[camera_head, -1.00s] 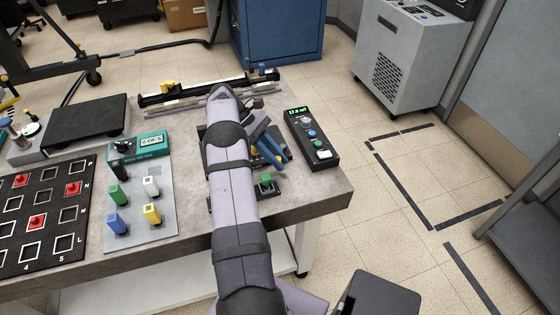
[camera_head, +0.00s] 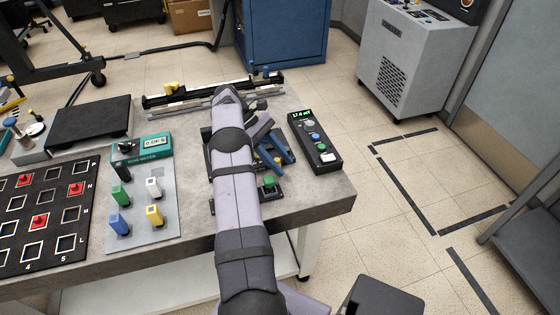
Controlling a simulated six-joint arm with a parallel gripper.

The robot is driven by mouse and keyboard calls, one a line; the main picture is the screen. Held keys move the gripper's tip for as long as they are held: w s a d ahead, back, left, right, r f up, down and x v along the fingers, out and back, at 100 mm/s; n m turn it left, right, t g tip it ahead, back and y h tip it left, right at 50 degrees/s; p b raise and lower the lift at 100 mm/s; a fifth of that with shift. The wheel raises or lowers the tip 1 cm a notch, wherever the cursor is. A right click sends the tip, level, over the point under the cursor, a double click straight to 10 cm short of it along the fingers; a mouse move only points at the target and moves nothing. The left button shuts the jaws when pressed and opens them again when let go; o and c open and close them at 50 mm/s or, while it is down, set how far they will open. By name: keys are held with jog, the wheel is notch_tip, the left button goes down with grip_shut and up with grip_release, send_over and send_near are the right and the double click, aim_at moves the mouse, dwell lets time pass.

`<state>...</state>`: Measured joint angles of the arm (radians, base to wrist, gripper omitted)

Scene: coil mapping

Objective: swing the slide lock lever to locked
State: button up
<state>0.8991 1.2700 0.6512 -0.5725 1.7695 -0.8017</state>
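My arm reaches up the middle of the picture and bends down at the far end. Two blue finger-like parts, which look like my gripper (camera_head: 274,152), slant down over a dark fixture (camera_head: 208,145) on the right part of the table. My arm covers much of this fixture. A green button block (camera_head: 268,185) shows at its near right. The slide lock lever cannot be made out clearly; it may be hidden by my arm or gripper. Whether the fingers touch or hold anything is too small to tell.
A black control box (camera_head: 314,142) with a lit display stands right of my gripper. A long rail (camera_head: 208,92) runs along the back. A teal-topped panel (camera_head: 142,210) with coloured posts and a black grid board (camera_head: 50,205) lie left. The table (camera_head: 310,205) is bare at front right.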

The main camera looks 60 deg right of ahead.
jog(key=shift+r+b, duration=0.55)
jog(key=shift+r, duration=4.5)
